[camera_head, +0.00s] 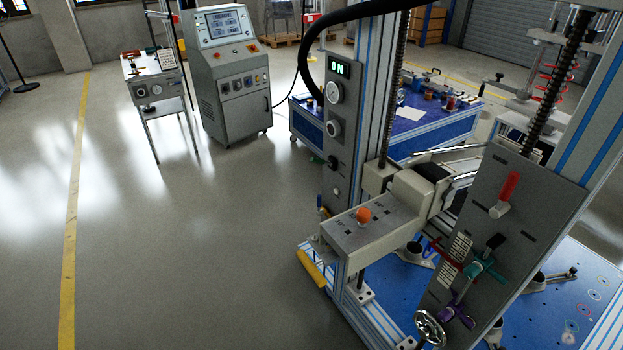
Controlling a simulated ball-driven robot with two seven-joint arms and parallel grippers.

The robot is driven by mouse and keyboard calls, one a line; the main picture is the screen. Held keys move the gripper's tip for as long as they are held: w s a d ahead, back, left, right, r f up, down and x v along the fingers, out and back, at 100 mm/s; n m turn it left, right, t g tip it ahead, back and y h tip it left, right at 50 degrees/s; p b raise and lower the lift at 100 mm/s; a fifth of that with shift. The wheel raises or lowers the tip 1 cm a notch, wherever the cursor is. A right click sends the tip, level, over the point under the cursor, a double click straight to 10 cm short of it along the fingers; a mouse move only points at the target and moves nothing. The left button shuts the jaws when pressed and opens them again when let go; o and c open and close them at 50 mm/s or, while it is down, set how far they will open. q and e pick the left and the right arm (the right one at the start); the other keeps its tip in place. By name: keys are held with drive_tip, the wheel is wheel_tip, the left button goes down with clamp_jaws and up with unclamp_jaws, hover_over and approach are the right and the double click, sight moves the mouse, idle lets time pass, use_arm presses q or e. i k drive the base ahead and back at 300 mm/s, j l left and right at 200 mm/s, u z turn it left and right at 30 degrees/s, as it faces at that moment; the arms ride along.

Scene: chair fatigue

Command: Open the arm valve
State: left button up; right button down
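A grey slanted panel (502,215) on the machine at the right carries several controls. These include a red-and-white lever (505,195), a teal valve (480,266) with a dark handle and a red bar beside it, and a purple valve (456,315) lower down. I cannot read the labels, so I cannot tell which one is the arm valve, or whether it is open. A silver handwheel (430,328) sits at the panel's lower left. Neither of my grippers is in view.
A grey box with an orange knob (364,214) juts out in front. A control cabinet (228,75) and a small stand (153,85) are behind. The left floor is clear.

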sight(319, 205)
drive_tip(key=i+l+u, duration=0.1)
drive_tip(key=i, duration=0.2)
drive_tip(key=i+l+u, duration=0.1)
drive_tip(key=i, duration=0.2)
drive_tip(key=i+j+z, duration=0.2)
drive_tip(key=j+z, duration=0.25)
drive_tip(key=j, duration=1.25)
drive_tip(key=j+z, duration=0.4)
drive_tip(key=j, duration=1.3)
